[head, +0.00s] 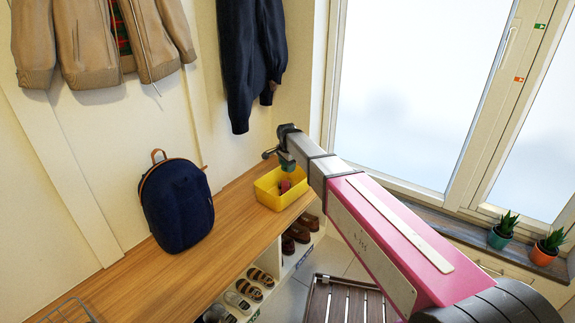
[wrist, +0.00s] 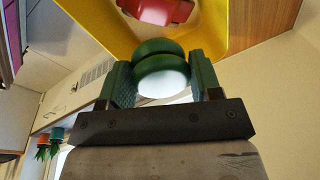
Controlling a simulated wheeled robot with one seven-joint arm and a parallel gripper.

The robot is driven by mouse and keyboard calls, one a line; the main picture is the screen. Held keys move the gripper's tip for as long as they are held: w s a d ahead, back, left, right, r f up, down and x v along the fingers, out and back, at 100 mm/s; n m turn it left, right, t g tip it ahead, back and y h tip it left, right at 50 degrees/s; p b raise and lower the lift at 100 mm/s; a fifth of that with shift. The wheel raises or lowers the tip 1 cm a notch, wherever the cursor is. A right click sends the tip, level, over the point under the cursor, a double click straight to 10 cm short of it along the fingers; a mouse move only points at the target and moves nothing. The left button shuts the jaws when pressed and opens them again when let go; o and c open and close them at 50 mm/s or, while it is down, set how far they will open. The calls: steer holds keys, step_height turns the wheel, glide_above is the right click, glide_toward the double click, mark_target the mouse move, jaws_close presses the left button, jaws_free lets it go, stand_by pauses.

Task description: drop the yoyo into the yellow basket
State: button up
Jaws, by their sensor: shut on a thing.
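The yellow basket (head: 268,195) stands on the wooden bench top beneath the end of my arm; its yellow wall also shows in the wrist view (wrist: 222,22). My gripper (wrist: 162,82) is shut on the green yoyo (wrist: 160,50), which sits between the two green finger pads. In the head view my gripper (head: 286,162) is over the basket, and the yoyo is hard to make out there. A red thing (wrist: 165,10) lies in the basket; it shows in the head view (head: 285,186) too.
A dark blue backpack (head: 176,205) stands on the bench (head: 130,280) left of the basket. Jackets (head: 252,55) hang on the wall behind. Shoes (head: 262,277) fill the cubbies below. Potted plants (head: 503,232) stand on the window sill at right.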

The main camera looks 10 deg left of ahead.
steer(key=shift+f, duration=2.9)
steer(key=o, duration=1)
steer(key=r, duration=0.3)
steer(key=s+r, duration=0.1)
steer(key=r, duration=0.6)
steer(key=shift+s+d+r, duration=0.25)
steer(key=shift+s+r, duration=0.1)
steer(key=shift+s, duration=0.05)
